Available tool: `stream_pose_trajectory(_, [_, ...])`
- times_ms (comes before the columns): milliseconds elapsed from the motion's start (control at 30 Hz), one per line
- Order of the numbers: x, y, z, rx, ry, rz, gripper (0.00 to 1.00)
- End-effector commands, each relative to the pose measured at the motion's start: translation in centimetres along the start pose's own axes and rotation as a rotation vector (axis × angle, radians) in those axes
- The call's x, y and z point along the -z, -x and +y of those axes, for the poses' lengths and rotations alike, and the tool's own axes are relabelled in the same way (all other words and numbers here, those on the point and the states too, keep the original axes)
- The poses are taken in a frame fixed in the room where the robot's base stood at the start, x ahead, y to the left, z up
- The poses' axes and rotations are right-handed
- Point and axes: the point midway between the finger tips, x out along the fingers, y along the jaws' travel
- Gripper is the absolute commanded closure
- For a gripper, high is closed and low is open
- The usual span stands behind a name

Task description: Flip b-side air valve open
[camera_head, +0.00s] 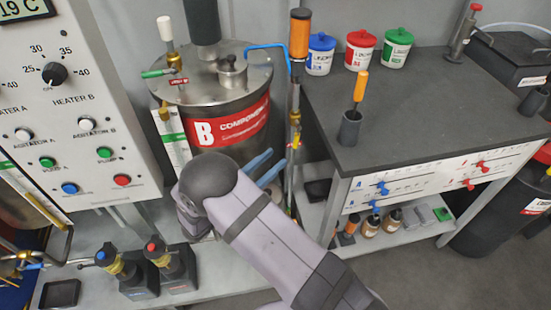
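The silver B component tank (201,93) stands upright at the centre back, with a red label on its front. At its left, a brass pipe carries a small green lever (158,73) and a red tag (178,82). At its right, a thin vertical line carries brass fittings (295,119) and small coloured tags. I cannot tell which of these is the B-side air valve, nor its lever position. My gripper (277,160) has two blue fingers, spread apart with nothing visible between them. It is low in front of the tank's right side, near the thin line; my arm partly hides it.
A control panel (74,100) stands at the left. A dark-topped bench (425,115) with lidded cups and an orange-handled tool is at the right. Blue and red pump-like units (128,272) stand at lower left. A blue handle (268,47) projects beside the tank lid.

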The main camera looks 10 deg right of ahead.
Motion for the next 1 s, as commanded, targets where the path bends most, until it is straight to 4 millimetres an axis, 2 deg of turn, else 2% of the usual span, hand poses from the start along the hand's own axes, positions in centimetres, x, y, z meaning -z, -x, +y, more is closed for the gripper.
stream_pose_trajectory(200, [0.0, 0.0, 0.0, 0.000, 0.000, 0.000, 0.72])
stream_pose_trajectory(300, [-0.3, 0.5, 0.1, 0.000, -0.002, 0.009, 0.96])
stream_pose_trajectory(333, [-0.6, 0.9, 0.2, -0.001, -0.004, 0.017, 1.00])
stream_pose_trajectory(633, [-3.4, 7.2, 0.1, -0.004, 0.007, 0.175, 1.00])
stream_pose_trajectory(767, [-3.5, 7.9, -0.1, -0.002, 0.012, 0.195, 1.00])
stream_pose_trajectory(1000, [-3.4, 6.8, -0.1, 0.001, 0.013, 0.192, 1.00])
